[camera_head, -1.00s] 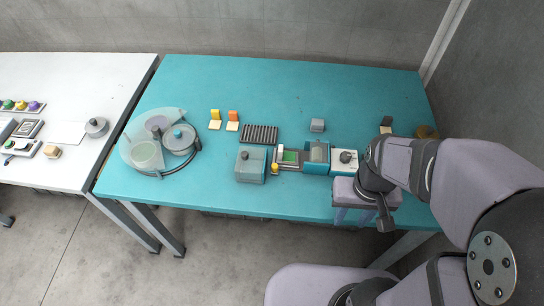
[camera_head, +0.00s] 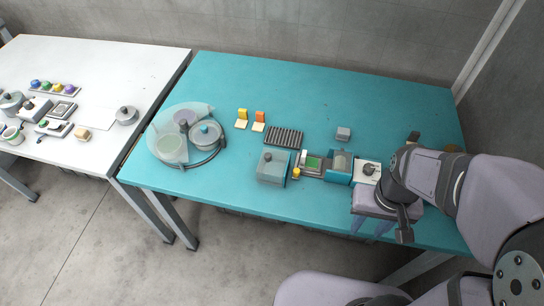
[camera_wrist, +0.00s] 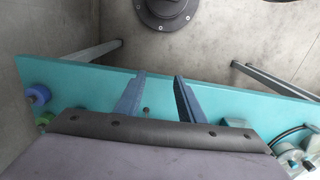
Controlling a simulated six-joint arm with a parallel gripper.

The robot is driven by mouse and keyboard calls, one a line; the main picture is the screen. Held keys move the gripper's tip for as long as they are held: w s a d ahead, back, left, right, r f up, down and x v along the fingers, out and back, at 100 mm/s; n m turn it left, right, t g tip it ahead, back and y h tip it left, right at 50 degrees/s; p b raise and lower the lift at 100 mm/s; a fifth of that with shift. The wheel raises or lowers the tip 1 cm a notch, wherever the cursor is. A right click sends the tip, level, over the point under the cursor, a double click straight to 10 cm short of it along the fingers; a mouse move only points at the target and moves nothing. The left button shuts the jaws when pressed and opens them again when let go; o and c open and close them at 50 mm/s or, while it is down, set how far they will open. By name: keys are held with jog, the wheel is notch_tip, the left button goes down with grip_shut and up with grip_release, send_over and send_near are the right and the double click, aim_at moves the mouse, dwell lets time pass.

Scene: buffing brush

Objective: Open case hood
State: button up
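A teal box-shaped case (camera_head: 271,167) with a see-through hood and a grey knob on top stands near the front middle of the teal table. Its hood looks closed. A second teal unit (camera_head: 339,167) with a clear cover is to its right; I cannot tell which hood the task names. My gripper (camera_head: 372,226) hangs at the table's front edge, well right of the case. In the wrist view its two blue-grey fingers (camera_wrist: 160,77) are apart with nothing between them. It touches neither unit.
A white box with a dark knob (camera_head: 368,172) sits just left of my gripper. A green-topped unit (camera_head: 313,163), a dark ribbed rack (camera_head: 284,136) and a small grey block (camera_head: 343,133) are nearby. A round device (camera_head: 187,140) stands left. The teal table's (camera_head: 300,88) back is clear.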

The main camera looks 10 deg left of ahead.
jog(key=w+a+r+n+p, duration=0.1)
jog(key=w+a+r+n, duration=0.15)
jog(key=w+a, duration=0.35)
jog(key=n+p, duration=0.4)
jog(key=n, duration=0.2)
send_over(268, 155)
jog(key=shift+d+r, duration=0.1)
jog(key=shift+r, duration=0.35)
jog(key=shift+f+p, duration=1.35)
jog(key=shift+f, duration=2.35)
grip_shut()
